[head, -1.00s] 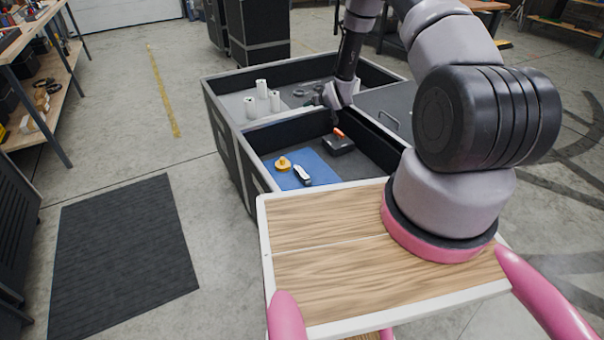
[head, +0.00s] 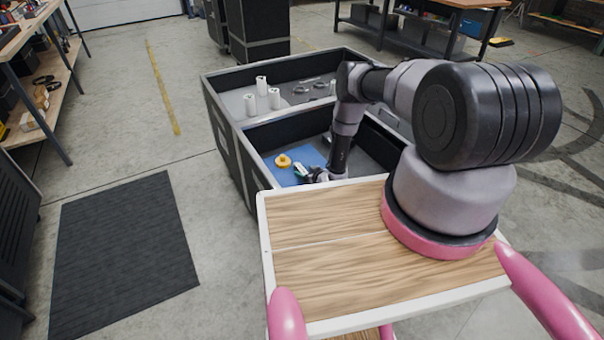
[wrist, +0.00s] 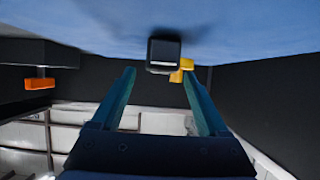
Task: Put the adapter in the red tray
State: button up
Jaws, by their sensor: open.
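My gripper (wrist: 158,72) is open, its two teal fingers spread in the wrist view. A black block with a pale stripe (wrist: 165,52) lies just beyond and between the fingertips, against the blue surface; I cannot tell whether they touch it. It appears to be the black-and-white piece on the blue mat, possibly the adapter. A yellow piece (wrist: 182,68) sits right behind it; it also shows on the mat in the head view (head: 283,161). No red tray is visible.
The near tote compartment has dark walls and a blue mat (head: 313,155). An orange piece (wrist: 40,83) sits by a dark box at the wrist view's left. White cylinders (head: 262,84) stand in the far compartment. My wooden-topped base borders the tote's near side.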

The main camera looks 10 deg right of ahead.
aim_at(302, 169)
jog(key=x, duration=0.3)
jog(key=shift+w+a+f, duration=0.1)
jog(key=shift+w+f, duration=0.05)
jog(key=shift+w, duration=0.05)
grip_shut()
